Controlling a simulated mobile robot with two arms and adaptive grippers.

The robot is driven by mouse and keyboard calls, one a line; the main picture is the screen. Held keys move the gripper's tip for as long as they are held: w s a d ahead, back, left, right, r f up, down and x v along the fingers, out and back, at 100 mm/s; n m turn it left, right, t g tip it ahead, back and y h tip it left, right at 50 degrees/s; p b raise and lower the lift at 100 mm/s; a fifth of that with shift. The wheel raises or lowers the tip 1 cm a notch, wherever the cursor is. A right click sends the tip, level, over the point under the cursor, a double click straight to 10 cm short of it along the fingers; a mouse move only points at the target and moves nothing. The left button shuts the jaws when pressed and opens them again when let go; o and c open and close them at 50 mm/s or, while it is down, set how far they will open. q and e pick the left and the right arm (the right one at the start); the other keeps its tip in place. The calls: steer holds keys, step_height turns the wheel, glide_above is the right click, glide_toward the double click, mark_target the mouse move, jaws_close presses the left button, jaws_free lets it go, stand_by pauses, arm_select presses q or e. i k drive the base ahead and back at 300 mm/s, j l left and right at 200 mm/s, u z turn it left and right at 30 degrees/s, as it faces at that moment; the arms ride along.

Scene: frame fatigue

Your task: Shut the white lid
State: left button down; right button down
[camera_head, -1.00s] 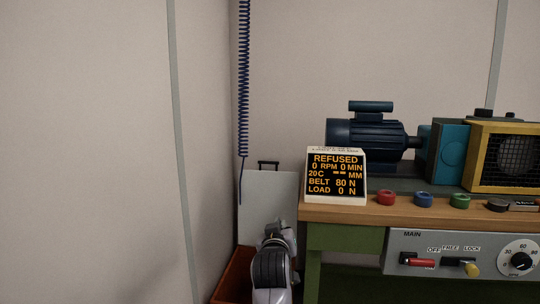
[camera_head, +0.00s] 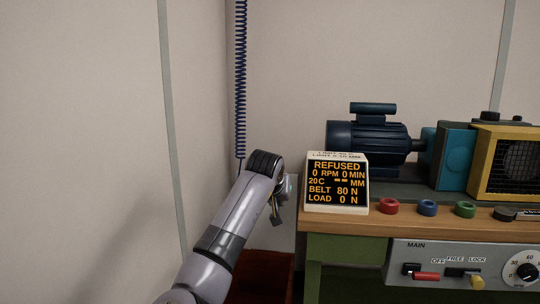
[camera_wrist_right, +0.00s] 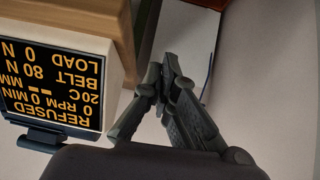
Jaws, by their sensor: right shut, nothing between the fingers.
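The white lid is largely hidden behind my right arm in the head view, so I cannot tell its exact tilt there. In the right wrist view a pale flat panel (camera_wrist_right: 188,35), likely the lid, lies beyond the fingers. My right gripper (camera_head: 277,213) hangs left of the bench display, fingers downward, above the bin. It is shut and empty in the right wrist view (camera_wrist_right: 162,72). I cannot tell whether it touches the panel. The red-orange bin (camera_head: 272,277) shows below, dark inside. My left gripper is not in view.
The display (camera_head: 337,183) reading REFUSED stands on the wooden bench edge (camera_head: 400,221), close right of my gripper. A motor (camera_head: 368,141) and several coloured knobs are further right. A coiled blue cord (camera_head: 241,80) hangs along the wall corner.

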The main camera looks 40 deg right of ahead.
mark_target(281, 238)
steer(key=i+l, duration=0.45)
steer(key=l, duration=0.15)
steer(key=i+l, duration=0.95)
steer(key=l, duration=0.2)
